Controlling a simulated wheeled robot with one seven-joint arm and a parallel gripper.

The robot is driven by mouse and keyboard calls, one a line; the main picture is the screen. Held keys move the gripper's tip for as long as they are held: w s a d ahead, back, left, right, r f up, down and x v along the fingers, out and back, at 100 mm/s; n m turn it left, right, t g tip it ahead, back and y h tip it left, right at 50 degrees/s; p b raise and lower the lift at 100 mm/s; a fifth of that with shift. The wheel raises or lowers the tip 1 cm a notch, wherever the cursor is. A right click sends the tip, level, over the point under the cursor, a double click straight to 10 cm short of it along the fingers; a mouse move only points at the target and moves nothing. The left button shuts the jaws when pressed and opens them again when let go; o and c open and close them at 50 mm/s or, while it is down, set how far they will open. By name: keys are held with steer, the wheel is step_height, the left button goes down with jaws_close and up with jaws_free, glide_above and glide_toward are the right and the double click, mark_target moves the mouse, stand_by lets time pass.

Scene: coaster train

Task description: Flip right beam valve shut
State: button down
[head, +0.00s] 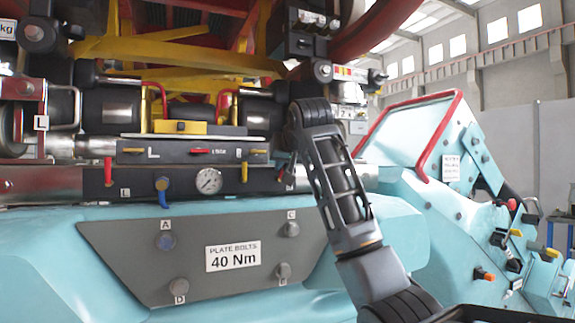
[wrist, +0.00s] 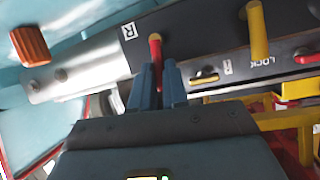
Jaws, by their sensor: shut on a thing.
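The right beam valve has a red lever (wrist: 156,50), next to a white "R" label on the dark beam in the wrist view. My gripper (wrist: 161,88) has its two blue-grey fingers closed around this lever. The lever's rounded end shows beyond the fingertips; its lower part is hidden between them. In the head view my arm reaches the right end of the beam, and my gripper there is mostly hidden by the arm. A similar red lever (head: 108,175) hangs upright at the beam's left end, near the "L" label.
A panel with a small yellow lever (wrist: 205,76) and a red lever (wrist: 307,57) adjoins the beam. A pressure gauge (head: 208,181) and blue lever (head: 163,192) are further left. An orange knob (wrist: 30,46) is nearby.

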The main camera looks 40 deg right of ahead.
steer(key=shift+a+f+n+h, duration=0.1)
steer(key=shift+a+n+h, duration=0.1)
steer(key=shift+n+h, duration=0.15)
steer(key=shift+w, duration=0.1)
stand_by(0.4)
steer(key=c, duration=1.1)
jaws_free()
steer(key=shift+a, duration=0.1)
steer(key=shift+b+v, duration=1.1)
steer(key=shift+v, duration=2.8)
